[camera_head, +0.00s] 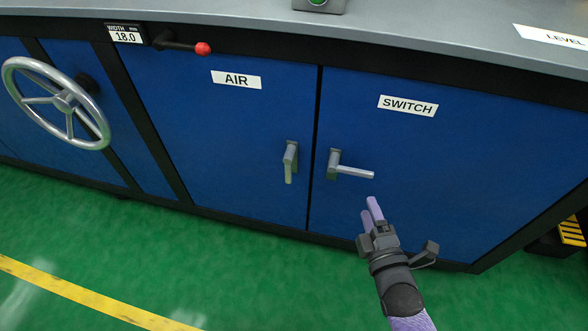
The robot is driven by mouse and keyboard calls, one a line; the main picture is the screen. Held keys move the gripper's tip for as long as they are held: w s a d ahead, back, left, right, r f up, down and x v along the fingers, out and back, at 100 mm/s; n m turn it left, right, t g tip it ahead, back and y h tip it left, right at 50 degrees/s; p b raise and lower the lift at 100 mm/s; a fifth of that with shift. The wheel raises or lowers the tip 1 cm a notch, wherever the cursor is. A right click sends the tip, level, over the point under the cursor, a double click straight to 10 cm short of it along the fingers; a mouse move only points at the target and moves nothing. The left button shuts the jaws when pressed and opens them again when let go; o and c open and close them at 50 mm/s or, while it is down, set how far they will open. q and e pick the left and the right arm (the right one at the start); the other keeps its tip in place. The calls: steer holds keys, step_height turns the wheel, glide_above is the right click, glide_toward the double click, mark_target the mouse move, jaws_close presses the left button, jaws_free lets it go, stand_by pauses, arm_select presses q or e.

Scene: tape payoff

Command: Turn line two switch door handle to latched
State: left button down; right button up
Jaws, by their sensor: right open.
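The switch door (440,160) is a blue panel with a white SWITCH label (408,106). It looks shut. Its grey lever handle (350,170) sits near the door's left edge, with the lever pointing right, nearly level. My right gripper (372,208) is just below and right of the lever's tip, with its purple fingers pointing up towards it. The fingers appear apart from the handle and hold nothing. They overlap in this view, so the gap between them is hard to see. My left gripper is not in view.
The AIR door (235,130) on the left has a handle (290,162) hanging straight down. A handwheel (58,102) and a red-knobbed crank (203,48) stick out further left. The grey worktop (420,30) overhangs above. The green floor (250,275) in front is clear.

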mark_target(359, 175)
steer(key=w+b, duration=0.1)
steer(key=w, duration=0.1)
steer(key=w+b, duration=0.2)
steer(key=w, duration=0.1)
steer(key=w+b, duration=0.1)
steer(key=w, duration=0.2)
steer(key=shift+w+a, duration=0.1)
steer(key=shift+a, duration=0.15)
steer(key=shift+w+r+b, duration=0.15)
steer(key=shift+w+b, duration=0.25)
steer(key=shift+w, duration=0.1)
steer(key=shift+w+a+r, duration=0.1)
steer(key=shift+w+r, duration=0.05)
steer(key=shift+w, duration=0.2)
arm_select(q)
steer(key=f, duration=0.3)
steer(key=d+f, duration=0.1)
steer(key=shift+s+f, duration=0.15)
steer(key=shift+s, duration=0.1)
arm_select(e)
jaws_close()
